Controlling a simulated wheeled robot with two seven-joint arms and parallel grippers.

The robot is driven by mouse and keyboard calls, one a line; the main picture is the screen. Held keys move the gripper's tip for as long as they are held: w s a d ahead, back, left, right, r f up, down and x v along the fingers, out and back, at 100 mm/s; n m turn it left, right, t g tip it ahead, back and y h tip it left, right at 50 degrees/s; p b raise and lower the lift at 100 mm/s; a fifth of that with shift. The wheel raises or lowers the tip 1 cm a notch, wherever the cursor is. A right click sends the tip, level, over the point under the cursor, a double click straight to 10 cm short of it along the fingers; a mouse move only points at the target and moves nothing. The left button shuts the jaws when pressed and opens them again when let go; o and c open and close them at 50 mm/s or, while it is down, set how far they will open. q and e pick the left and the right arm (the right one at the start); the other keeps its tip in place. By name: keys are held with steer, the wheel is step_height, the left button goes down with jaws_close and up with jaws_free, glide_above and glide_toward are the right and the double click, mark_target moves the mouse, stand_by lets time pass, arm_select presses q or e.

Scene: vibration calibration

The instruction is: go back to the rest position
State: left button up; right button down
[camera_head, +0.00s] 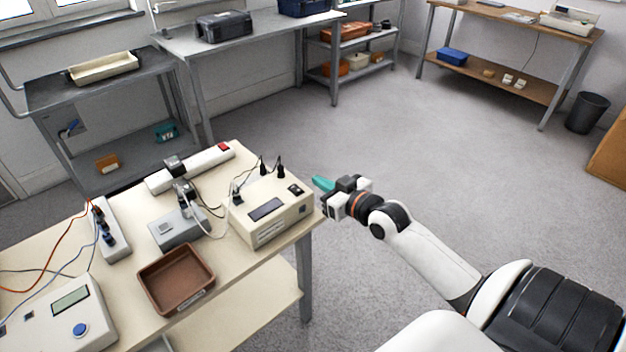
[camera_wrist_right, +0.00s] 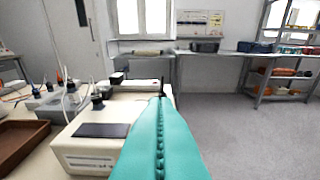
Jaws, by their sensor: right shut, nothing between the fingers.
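My right gripper (camera_head: 323,184) has teal fingers and is at the right edge of the workbench (camera_head: 250,294), just beside the cream instrument box (camera_head: 270,212). Its fingers are closed together with nothing between them; the shut teal fingers (camera_wrist_right: 160,142) also fill the lower middle of the right wrist view. In that view the cream box (camera_wrist_right: 88,154) stands to the left of the fingers. I cannot tell whether the fingers touch the box. My left gripper is not in view.
The workbench also holds a brown tray (camera_head: 154,294), a grey device (camera_head: 178,231), a white power strip (camera_head: 192,168) and a cream meter (camera_head: 69,322) with cables. A grey cart (camera_head: 60,92) and shelves line the back. The floor (camera_head: 430,150) to the right is clear.

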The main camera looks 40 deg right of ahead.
steer(key=shift+s, duration=0.15)
stand_by(0.4)
steer(key=s+f+g+h, duration=0.15)
steer(key=s+f, duration=0.25)
steer(key=f, duration=0.8)
steer(key=s+f+m+g, duration=0.1)
steer(key=s+f+g, duration=0.25)
steer(key=f, duration=0.75)
steer(key=s+f+g+h, duration=0.15)
steer(key=s+f, duration=0.35)
steer(key=f, duration=0.7)
steer(key=s+a+f+n+g, duration=0.1)
steer(key=s+a+f, duration=0.4)
steer(key=s, duration=0.5)
steer(key=s+a+f+g+y, duration=0.1)
steer(key=s+a+f+g, duration=0.3)
steer(key=s+f, duration=0.3)
steer(key=s+a+f+n+g, duration=0.1)
steer(key=s+a+f+g, duration=0.2)
steer(key=s, duration=1)
step_height(320, 180, down, 4)
steer(key=a, duration=0.2)
steer(key=shift+s+a+n+y, duration=0.15)
steer(key=shift+a+n+y, duration=0.15)
steer(key=shift+a+y, duration=0.1)
